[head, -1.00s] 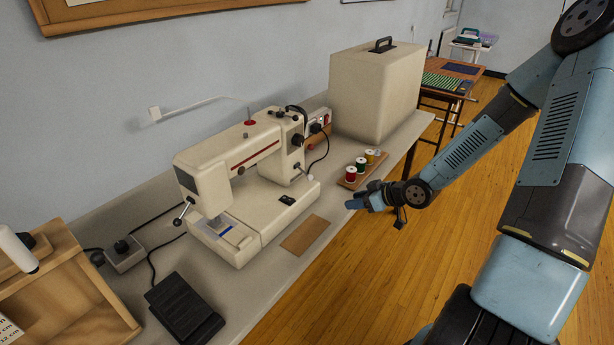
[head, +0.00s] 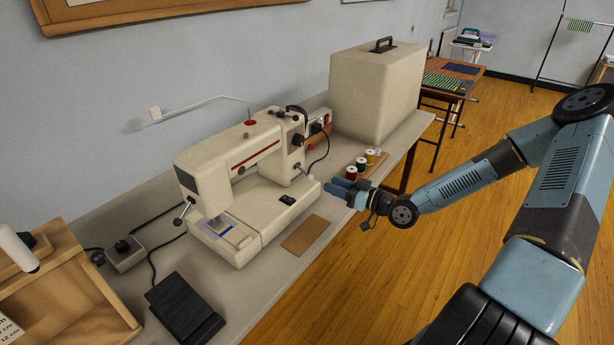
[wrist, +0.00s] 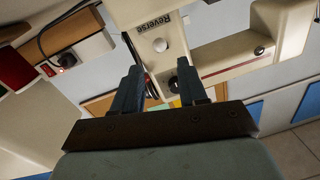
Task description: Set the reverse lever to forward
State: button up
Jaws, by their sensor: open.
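The cream sewing machine (head: 250,180) stands on the long grey table against the wall. Its reverse lever shows as a small white ball knob (head: 311,177) low on the right end of the machine. In the wrist view the white knob (wrist: 160,45) sits beside the printed "Reverse" label (wrist: 152,24), just beyond the fingertips. My gripper (head: 334,186) is open and empty, its fingers pointing at that end of the machine, a short gap to the right of the knob. The wrist view also shows my gripper (wrist: 160,72) with its two fingers apart. The lever's setting cannot be told.
Thread spools on a wooden rack (head: 350,182) stand right behind my gripper. A large cream case (head: 375,95) stands farther back. A brown card (head: 305,235) lies in front of the machine, a black pedal (head: 185,308) at the near left. Open floor lies to the right.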

aim_at(307, 175)
jog(key=x, duration=1)
jog(key=shift+w+a, duration=0.1)
jog(key=shift+a, duration=0.1)
jog(key=shift+c, duration=0.2)
grip_shut()
